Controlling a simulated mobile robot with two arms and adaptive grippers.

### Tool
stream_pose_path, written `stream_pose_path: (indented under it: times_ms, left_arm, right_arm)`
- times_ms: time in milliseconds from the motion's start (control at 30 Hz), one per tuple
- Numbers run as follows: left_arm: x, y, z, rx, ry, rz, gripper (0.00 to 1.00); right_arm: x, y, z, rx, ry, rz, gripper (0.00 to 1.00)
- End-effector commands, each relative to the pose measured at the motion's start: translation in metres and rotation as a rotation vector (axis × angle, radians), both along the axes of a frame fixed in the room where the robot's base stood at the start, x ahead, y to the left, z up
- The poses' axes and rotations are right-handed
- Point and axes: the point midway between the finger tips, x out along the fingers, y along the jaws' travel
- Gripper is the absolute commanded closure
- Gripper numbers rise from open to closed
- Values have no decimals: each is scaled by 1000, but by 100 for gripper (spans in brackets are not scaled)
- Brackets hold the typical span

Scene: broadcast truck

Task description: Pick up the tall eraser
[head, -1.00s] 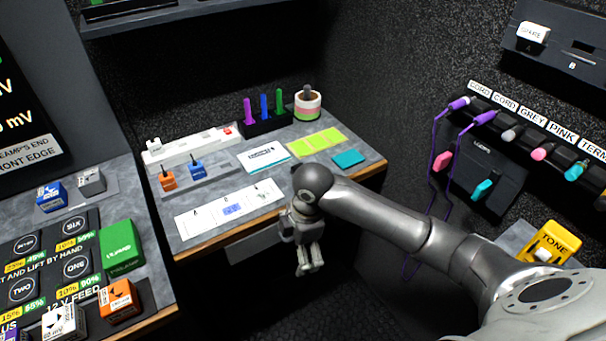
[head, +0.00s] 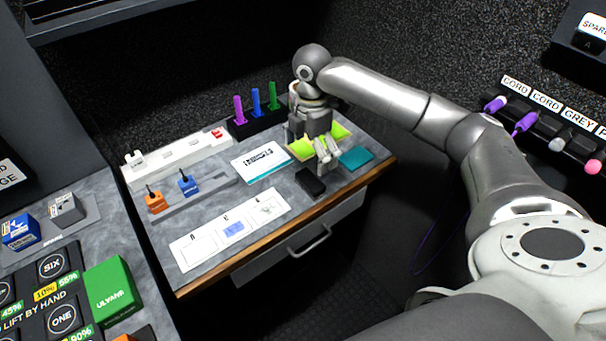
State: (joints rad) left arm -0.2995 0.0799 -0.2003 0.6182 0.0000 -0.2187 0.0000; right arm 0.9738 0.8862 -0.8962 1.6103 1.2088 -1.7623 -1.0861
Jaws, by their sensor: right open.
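A small black block (head: 311,182) lies on the grey desk (head: 290,218) near its front edge; it is the only thing here that looks like an eraser, but I cannot tell for sure. My left gripper is not in view.
A teal pad (head: 356,159) lies right of the gripper. Purple, blue and green markers stand in a black holder (head: 262,122) behind. A white card (head: 261,163) and a three-panel strip (head: 232,229) lie to the left. A drawer handle (head: 309,241) sticks out below the desk edge.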

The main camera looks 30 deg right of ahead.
Motion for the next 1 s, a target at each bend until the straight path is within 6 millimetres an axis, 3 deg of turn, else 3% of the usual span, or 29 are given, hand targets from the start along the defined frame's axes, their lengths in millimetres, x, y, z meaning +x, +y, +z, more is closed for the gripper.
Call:
stream_pose_path:
  times_ms: [200,433,700,1000]
  left_arm:
    - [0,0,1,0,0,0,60]
    - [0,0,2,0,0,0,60]
    - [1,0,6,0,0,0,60]
    - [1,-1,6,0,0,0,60]
  right_arm:
    - [-1,0,-36,0,4,-1,0]
    - [-1,0,-54,-1,2,0,0]
    - [0,0,-93,-2,2,-1,0]
    - [1,0,-99,-1,-1,0,0]
